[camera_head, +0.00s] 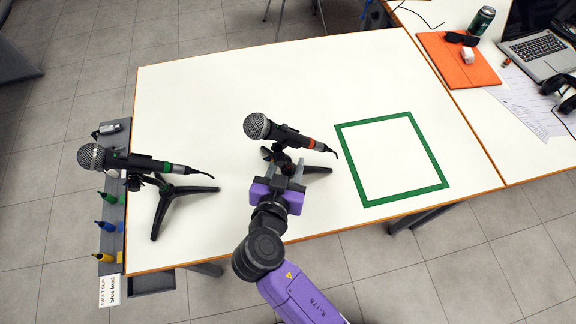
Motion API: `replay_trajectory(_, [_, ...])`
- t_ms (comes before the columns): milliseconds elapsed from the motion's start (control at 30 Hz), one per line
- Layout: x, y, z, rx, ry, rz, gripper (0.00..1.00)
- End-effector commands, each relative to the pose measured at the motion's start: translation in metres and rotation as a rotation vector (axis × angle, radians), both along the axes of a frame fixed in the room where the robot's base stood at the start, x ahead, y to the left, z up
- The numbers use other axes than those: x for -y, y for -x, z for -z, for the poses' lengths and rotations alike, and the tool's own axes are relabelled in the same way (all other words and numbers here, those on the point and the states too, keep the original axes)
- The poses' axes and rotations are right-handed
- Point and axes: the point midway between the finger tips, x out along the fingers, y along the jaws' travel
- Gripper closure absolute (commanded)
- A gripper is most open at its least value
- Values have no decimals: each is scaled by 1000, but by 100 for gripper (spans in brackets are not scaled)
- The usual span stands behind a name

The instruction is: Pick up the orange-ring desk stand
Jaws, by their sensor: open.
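The orange-ring desk stand (289,136) stands near the middle of the white table and holds a microphone with a silver mesh head and an orange ring. Its dark tripod legs show partly, and the rest is hidden behind my gripper. My gripper (281,170), with a purple body and grey fingers, is open at the stand's lower part. I cannot tell whether the fingers touch it. A second desk stand (163,187) with a green-ring microphone stands upright at the left edge of the table.
A green square outline (372,202) marks empty table on the right. A side rack (112,220) at the left edge holds coloured markers. A second table carries an orange folder (462,72), a can and a laptop (545,50).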

Motion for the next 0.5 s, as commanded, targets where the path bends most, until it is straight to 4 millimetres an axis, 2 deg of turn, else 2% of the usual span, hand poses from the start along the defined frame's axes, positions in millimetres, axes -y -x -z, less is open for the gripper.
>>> replay_trajectory(100, [1, -9, 4, -1, -1, 0, 59])
replay_trajectory(367, [2, -10, 5, -1, -1, -1, 60])
replay_trajectory(500, [2, -10, 5, -1, -1, 0, 88])
